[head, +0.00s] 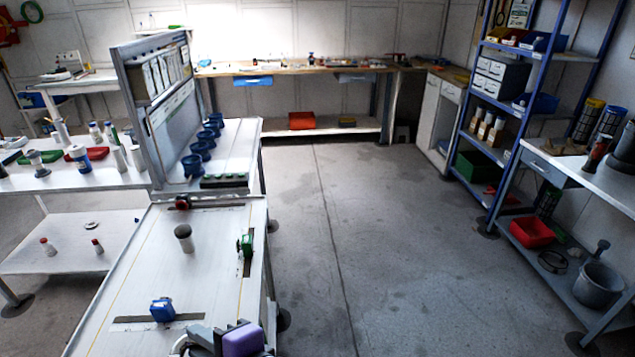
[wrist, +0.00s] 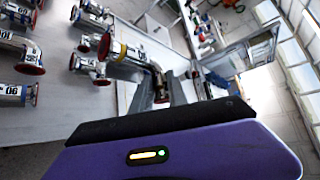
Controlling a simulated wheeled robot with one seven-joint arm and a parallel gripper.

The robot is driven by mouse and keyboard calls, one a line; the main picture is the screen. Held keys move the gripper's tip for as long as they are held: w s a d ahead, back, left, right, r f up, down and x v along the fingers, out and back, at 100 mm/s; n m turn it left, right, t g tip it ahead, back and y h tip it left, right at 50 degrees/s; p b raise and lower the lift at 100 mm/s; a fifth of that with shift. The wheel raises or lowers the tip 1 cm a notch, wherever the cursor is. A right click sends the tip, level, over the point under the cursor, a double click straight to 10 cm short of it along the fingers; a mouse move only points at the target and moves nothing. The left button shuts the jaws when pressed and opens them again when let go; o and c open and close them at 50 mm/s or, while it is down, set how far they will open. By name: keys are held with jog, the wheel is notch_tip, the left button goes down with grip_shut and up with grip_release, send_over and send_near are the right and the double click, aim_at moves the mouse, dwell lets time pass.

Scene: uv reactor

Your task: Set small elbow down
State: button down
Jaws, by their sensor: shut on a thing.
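In the head view the purple and grey end of my arm (head: 242,341) is at the bottom edge, near the front of the white bench (head: 140,262). The held piece cannot be made out there.
The bench carries a blue block (head: 162,309), a grey-brown cup-shaped part (head: 184,238), a green part (head: 246,243) and a red part (head: 182,202). Labelled red-flanged fittings (wrist: 18,94) stand on a pale surface in the wrist view. Open floor (head: 365,235) lies right of the bench.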

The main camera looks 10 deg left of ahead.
jog(key=shift+w+r, duration=0.25)
jog(key=shift+r, duration=0.15)
jog(key=shift+w+a+r+m+t, duration=0.3)
jog(key=shift+w+r, duration=0.25)
jog(key=shift+w, duration=0.05)
jog(key=w+d+f+m+t+h, duration=0.2)
jog(key=w+d+f+m, duration=0.15)
jog(key=d+f, duration=0.4)
jog(key=w+d+f+m+t+h, duration=0.2)
jog(key=w+d+f+t+h, duration=0.15)
jog(key=d, duration=0.75)
jog(key=s+d+f+m+h, duration=0.2)
jog(key=d+f, duration=0.3)
jog(key=d, duration=0.2)
jog(key=s+d+f+m+t+h, duration=0.1)
jog(key=d+f, duration=0.3)
jog(key=d, duration=0.4)
jog(key=s+d+f+m+h, duration=0.3)
jog(key=d+f, duration=0.2)
jog(key=d, duration=0.3)
jog(key=shift+d+f+m, duration=0.25)
jog(key=shift+f+m, duration=0.1)
jog(key=shift+t+h, duration=0.25)
